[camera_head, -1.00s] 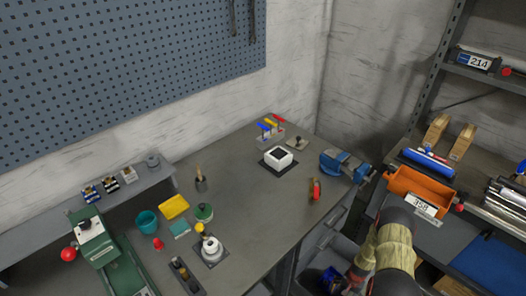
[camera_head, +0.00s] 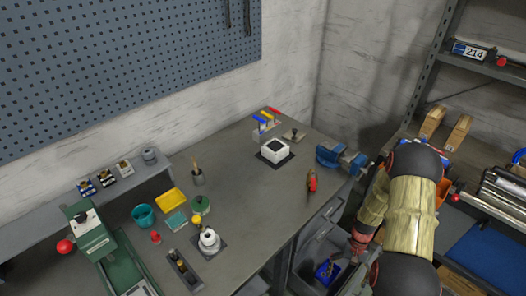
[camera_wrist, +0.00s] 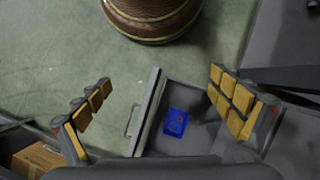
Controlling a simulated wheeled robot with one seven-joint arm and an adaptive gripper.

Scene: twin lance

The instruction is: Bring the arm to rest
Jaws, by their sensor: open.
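My arm (camera_head: 410,215) reaches in from the lower right of the head view, and my gripper hangs low beside the bench, largely hidden behind the arm. In the wrist view my gripper (camera_wrist: 162,102) is open, its two yellow-padded fingers wide apart with nothing between them. Beyond the fingers is an open grey drawer (camera_wrist: 205,95) with a blue object (camera_wrist: 176,122) in it. The blue object also shows in the head view (camera_head: 326,270). The fingers look clear of the drawer, but the exact gap cannot be told.
The bench (camera_head: 245,215) carries a blue vise (camera_head: 340,158), a red-handled tool (camera_head: 311,181), a white block (camera_head: 275,150) and a green machine (camera_head: 95,235). A shelf rack (camera_head: 440,85) stands right, close to my arm. A cardboard box (camera_wrist: 38,158) lies lower left in the wrist view.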

